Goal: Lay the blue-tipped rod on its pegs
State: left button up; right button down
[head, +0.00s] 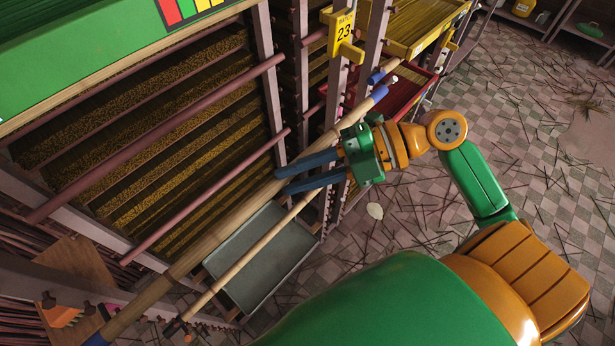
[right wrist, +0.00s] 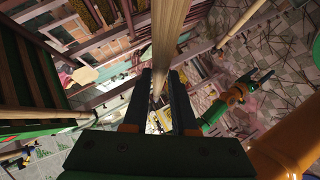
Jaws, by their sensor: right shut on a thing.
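The blue-tipped rod (head: 225,221) is a long pale wooden rod. It slants from a blue end at the lower left to a blue tip (head: 379,93) at the upper right. My right gripper (head: 278,180) is shut on it, its blue fingers reaching in from the right. In the right wrist view the rod (right wrist: 168,45) rises from between the dark fingers (right wrist: 158,95). A green and orange arm with dark fingers, seemingly my left gripper (right wrist: 257,78), shows small there; its opening is unclear. I cannot make out which pegs belong to the rod.
A rack with brown strips (head: 160,130) and maroon rails (head: 150,140) stands on the left. A thinner rod (head: 235,268) slants over a grey tray (head: 262,262). A yellow "23" tag (head: 343,32) and a red tray (head: 405,90) are at the top. Thin sticks litter the checkered floor (head: 430,235).

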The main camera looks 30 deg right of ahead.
jog(key=w+a+f+b, duration=0.2)
jog(key=w+f+b, duration=0.1)
jog(key=w+f, duration=0.1)
jog(key=shift+w, duration=0.4)
jog(key=shift+c, duration=1.5)
grip_release()
jog(key=s+d+b, duration=0.3)
jog(key=s+b, duration=0.1)
jog(key=s, duration=0.5)
jog(key=shift+s+d, duration=0.25)
